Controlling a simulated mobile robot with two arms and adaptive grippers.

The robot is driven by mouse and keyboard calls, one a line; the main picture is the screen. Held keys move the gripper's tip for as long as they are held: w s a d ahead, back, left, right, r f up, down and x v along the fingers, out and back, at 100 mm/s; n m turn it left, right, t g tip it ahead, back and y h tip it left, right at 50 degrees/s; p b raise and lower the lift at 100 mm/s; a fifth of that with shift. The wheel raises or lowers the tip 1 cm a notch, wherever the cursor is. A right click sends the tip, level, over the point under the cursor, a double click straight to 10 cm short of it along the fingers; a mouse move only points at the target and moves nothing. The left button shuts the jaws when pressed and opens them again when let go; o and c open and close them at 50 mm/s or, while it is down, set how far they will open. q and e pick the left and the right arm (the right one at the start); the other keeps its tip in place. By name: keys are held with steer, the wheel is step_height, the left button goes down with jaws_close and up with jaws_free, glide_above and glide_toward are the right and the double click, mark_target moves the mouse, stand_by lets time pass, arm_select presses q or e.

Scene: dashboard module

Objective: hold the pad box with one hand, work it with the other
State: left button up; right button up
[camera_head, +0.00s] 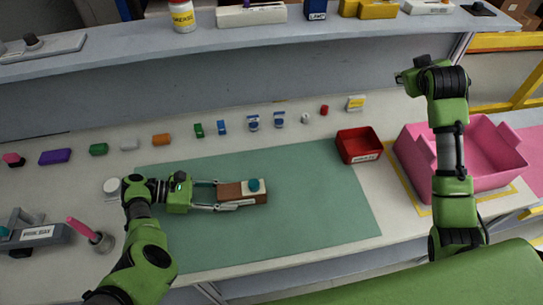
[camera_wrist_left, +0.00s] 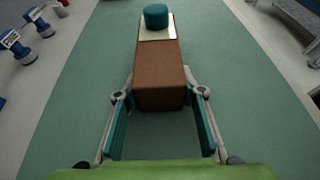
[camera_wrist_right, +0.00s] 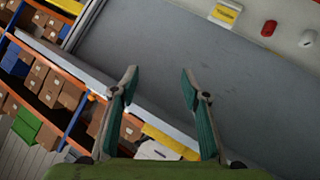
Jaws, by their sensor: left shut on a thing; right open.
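The pad box (camera_head: 231,190) is a brown block with a whitish plate and a teal round knob (camera_head: 254,185) at its right end. It is on the green mat (camera_head: 310,210). My left gripper (camera_head: 228,194) has its fingers along both sides of the box and is shut on it. In the left wrist view the box (camera_wrist_left: 160,80) points away between the fingers, with the knob (camera_wrist_left: 156,16) at its far end. My right gripper (camera_wrist_right: 160,85) is open and empty in the right wrist view. In the head view it is raised at the upper right, far from the box.
A red tray (camera_head: 358,146) stands at the mat's right edge, with a pink crate (camera_head: 420,165) beyond it. Small coloured blocks and items line the table behind the mat. A pink-handled tool (camera_head: 82,229) stands at left. A shelf (camera_head: 250,45) runs along the back.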

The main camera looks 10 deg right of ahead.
steer(key=w+a+f+n+g+y, duration=0.1)
steer(key=a+f+n+y, duration=0.15)
steer(key=a, duration=0.55)
steer(key=w+a+f+n+y, duration=0.1)
steer(key=a+y, duration=0.2)
steer(key=a, duration=0.5)
steer(key=n+g+y, duration=0.4)
steer(key=n+g, duration=0.5)
steer(key=n, duration=0.1)
glide_toward(253, 183)
steer(key=x, duration=0.8)
steer(key=shift+s+a+f, duration=0.1)
steer(key=shift+f, duration=0.2)
steer(key=c, duration=1.1)
steer(key=shift+r, duration=0.1)
steer(key=shift+c, duration=0.2)
